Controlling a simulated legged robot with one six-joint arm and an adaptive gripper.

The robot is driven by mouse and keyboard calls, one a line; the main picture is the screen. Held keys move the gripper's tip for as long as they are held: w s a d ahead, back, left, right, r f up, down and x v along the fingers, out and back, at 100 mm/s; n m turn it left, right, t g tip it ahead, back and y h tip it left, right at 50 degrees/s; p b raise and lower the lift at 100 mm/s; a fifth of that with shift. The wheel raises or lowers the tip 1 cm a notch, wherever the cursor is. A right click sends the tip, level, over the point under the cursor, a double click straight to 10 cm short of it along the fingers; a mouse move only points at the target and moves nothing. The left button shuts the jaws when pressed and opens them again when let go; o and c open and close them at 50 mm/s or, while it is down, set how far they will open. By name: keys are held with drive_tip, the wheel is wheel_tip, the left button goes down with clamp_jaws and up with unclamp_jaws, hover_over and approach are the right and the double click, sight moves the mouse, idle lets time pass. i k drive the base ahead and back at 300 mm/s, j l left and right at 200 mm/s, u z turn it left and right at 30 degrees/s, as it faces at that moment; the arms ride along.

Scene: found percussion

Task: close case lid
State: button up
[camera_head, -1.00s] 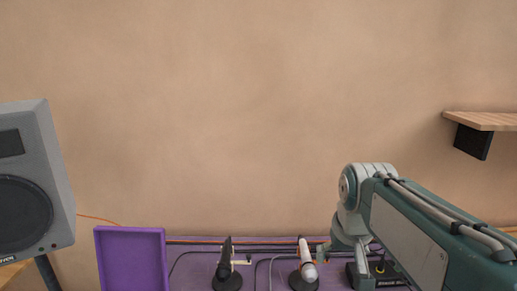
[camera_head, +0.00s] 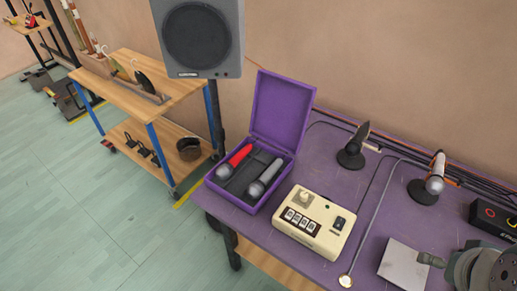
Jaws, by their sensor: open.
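The purple case (camera_head: 236,199) stands at the left end of the purple table. Its lid (camera_head: 281,112) is raised, hinged at the back and upright, leaning slightly. Inside the case lie a red microphone (camera_head: 236,161) and a grey microphone (camera_head: 265,178) in dark padding. My gripper (camera_head: 431,260) is only partly in view at the lower right, open, far to the right of the case and touching neither case nor lid. The rest of it is cut off by the frame edge.
A cream box with buttons (camera_head: 313,222) sits right of the case. Two microphones on stands (camera_head: 353,148) (camera_head: 434,178), cables and a pale square (camera_head: 403,263) occupy the purple table (camera_head: 345,187). A speaker (camera_head: 200,36) stands behind left. A wooden shelf cart (camera_head: 122,77) is farther left, beside open floor.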

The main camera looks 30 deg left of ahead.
sight(282, 106)
drive_tip(key=k+u, duration=0.15)
drive_tip(key=u, duration=0.3)
drive_tip(key=k+u, duration=0.2)
drive_tip(key=u, duration=0.25)
drive_tip(key=k+u, duration=0.15)
drive_tip(key=u, duration=0.25)
drive_tip(key=k+z, duration=0.15)
drive_tip(key=k, duration=0.55)
drive_tip(key=i+z, duration=0.1)
drive_tip(key=z, duration=0.35)
drive_tip(key=j+z, duration=0.15)
drive_tip(key=z, duration=0.25)
drive_tip(key=i+j+z, duration=0.1)
drive_tip(key=z, duration=0.35)
drive_tip(key=i+j, duration=0.1)
drive_tip(key=j, duration=0.3)
drive_tip(key=i+j, duration=0.15)
drive_tip(key=j, duration=0.25)
drive_tip(key=i+j, duration=0.1)
drive_tip(key=j, duration=0.3)
drive_tip(key=i+j, duration=0.15)
drive_tip(key=j, duration=0.25)
drive_tip(key=i+j, duration=0.1)
drive_tip(key=j, duration=0.25)
drive_tip(key=i+j, duration=0.15)
drive_tip(key=j, duration=0.25)
drive_tip(key=i+j, duration=0.1)
drive_tip(key=j, duration=0.3)
drive_tip(key=i+j, duration=0.15)
drive_tip(key=j, duration=0.25)
